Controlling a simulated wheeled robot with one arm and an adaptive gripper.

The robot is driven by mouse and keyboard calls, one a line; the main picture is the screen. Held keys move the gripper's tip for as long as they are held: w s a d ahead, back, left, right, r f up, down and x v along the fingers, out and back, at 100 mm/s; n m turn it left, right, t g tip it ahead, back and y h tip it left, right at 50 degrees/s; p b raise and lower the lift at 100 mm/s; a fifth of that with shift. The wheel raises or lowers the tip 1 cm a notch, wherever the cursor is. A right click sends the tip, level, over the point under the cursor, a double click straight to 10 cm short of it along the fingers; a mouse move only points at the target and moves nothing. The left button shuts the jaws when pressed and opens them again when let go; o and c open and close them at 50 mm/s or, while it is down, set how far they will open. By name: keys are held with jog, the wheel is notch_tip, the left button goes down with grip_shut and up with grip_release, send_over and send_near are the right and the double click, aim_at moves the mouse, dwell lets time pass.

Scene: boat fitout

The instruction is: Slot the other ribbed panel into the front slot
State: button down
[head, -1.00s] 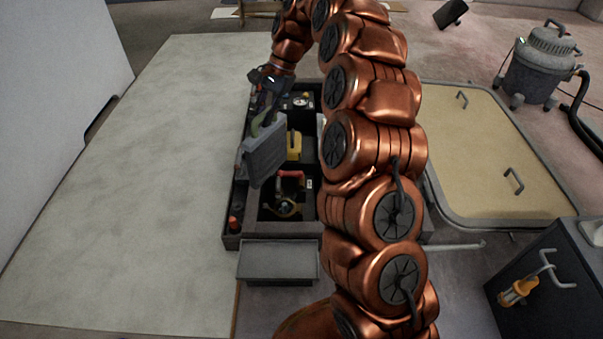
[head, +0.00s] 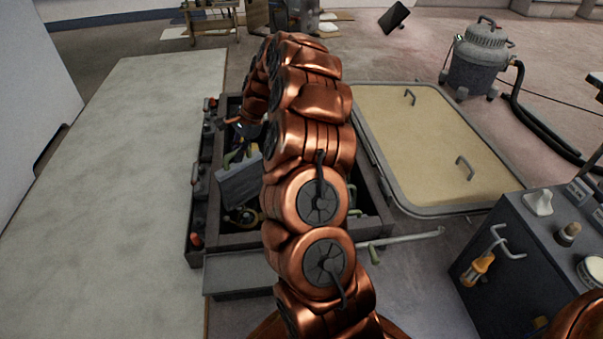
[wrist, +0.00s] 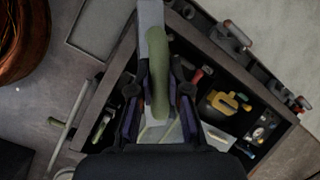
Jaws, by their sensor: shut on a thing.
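A grey ribbed panel (head: 240,185) with a green handle (wrist: 158,88) is held by my gripper. It is tilted and over the open dark compartment (head: 228,241), near its front part. In the wrist view the panel (wrist: 151,18) shows nearly edge-on. My gripper (wrist: 162,98) has a finger on each side of the handle and is shut on it. In the head view my arm hides much of the compartment and most of the gripper. I cannot make out the front slot, nor whether the panel's lower edge touches anything.
Inside the compartment are a yellow-handled item (wrist: 228,101) and other gear. A row of fittings with red tips (head: 197,240) runs along its left side. A flat grey tray (head: 240,270) lies in front. A tan hatch lid (head: 425,140) lies right; a dark cabinet (head: 475,285) stands front right.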

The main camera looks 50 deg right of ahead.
jog(key=s+d+f+m+t+h+b, duration=0.1)
jog(key=s+d+f+m, duration=0.2)
jog(key=s+d+f, duration=0.4)
jog(key=s+d+f+m+t+h, duration=0.1)
jog(key=s+d+f+m, duration=0.35)
jog(key=d, duration=0.55)
notch_tip(320, 180, down, 10)
jog(key=b, duration=0.7)
jog(key=shift+w+a+n, duration=0.3)
jog(key=shift+n, duration=0.05)
jog(key=shift+p, duration=0.7)
